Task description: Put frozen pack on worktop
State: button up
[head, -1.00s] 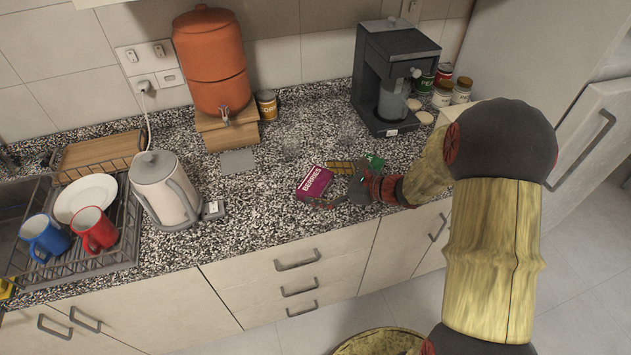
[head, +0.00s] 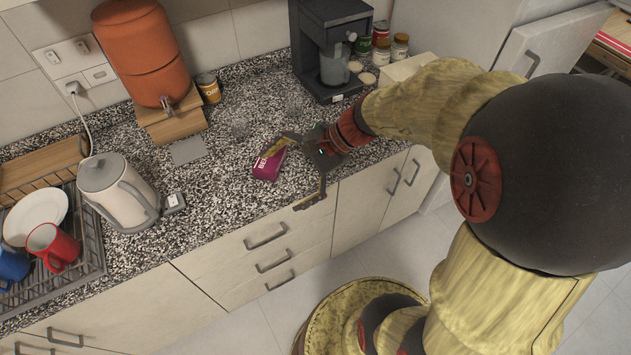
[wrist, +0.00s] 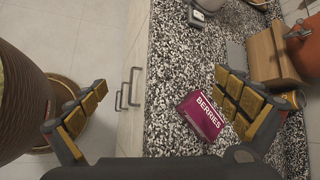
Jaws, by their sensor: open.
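The frozen pack is a magenta box marked BERRIES (head: 268,163). It lies on the speckled worktop (head: 225,185) near the front edge, and it also shows in the wrist view (wrist: 203,117). My gripper (head: 300,172) is open and empty, just right of the pack. One finger reaches across the pack's upper right in the head view and hides part of it. The other finger is out over the worktop's front edge. In the wrist view the pack lies between the spread fingers (wrist: 155,115), nearer the right one. I cannot tell whether a finger touches it.
A coffee machine (head: 325,45) and several cans stand at the back right. An orange dispenser (head: 140,50) on a wooden stand and a can (head: 208,88) are at the back. A kettle (head: 115,190) and dish rack (head: 85,235) are left. Worktop left of the pack is clear.

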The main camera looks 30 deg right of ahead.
jog(key=s+d+r+n+t+h, duration=0.2)
jog(key=s+r+n+h, duration=0.6)
jog(key=n, duration=0.7)
jog(key=s+r, duration=0.2)
jog(key=s, duration=0.2)
jog(key=shift+s+d+r, duration=0.25)
jog(key=shift+d+r, duration=0.05)
jog(key=shift+d, duration=0.05)
jog(key=shift+c, duration=0.7)
